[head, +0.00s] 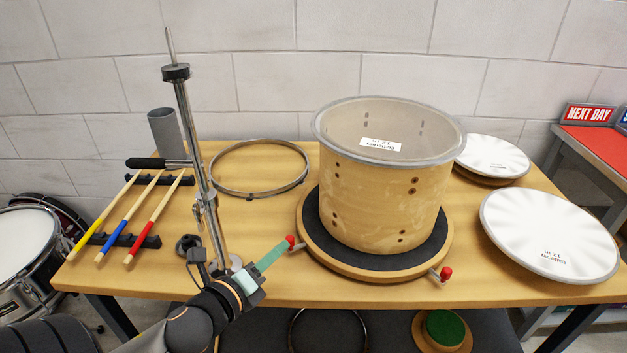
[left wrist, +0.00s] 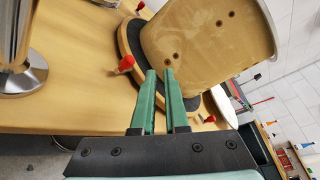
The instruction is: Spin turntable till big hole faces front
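A wooden drum shell (head: 378,205) with a pale rim stands upright on a round turntable with a black top (head: 312,225) and wooden edge. Small dark holes in pairs show on the shell's front; I cannot make out a clearly bigger one. Red-tipped pegs stick out from the turntable: a left peg (head: 291,242) and a front-right peg (head: 445,273). My left gripper (head: 284,246) is at the left peg. In the left wrist view its green fingers (left wrist: 160,74) have a narrow empty gap, with the left peg (left wrist: 125,64) outside them. My right gripper is not in view.
A metal stand (head: 190,120) rises in front of my left arm's side. Drumsticks (head: 115,220) on a rack and a metal hoop (head: 260,190) lie left. White drumheads (head: 550,235) lie right. The bench front (head: 375,295) is mostly clear.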

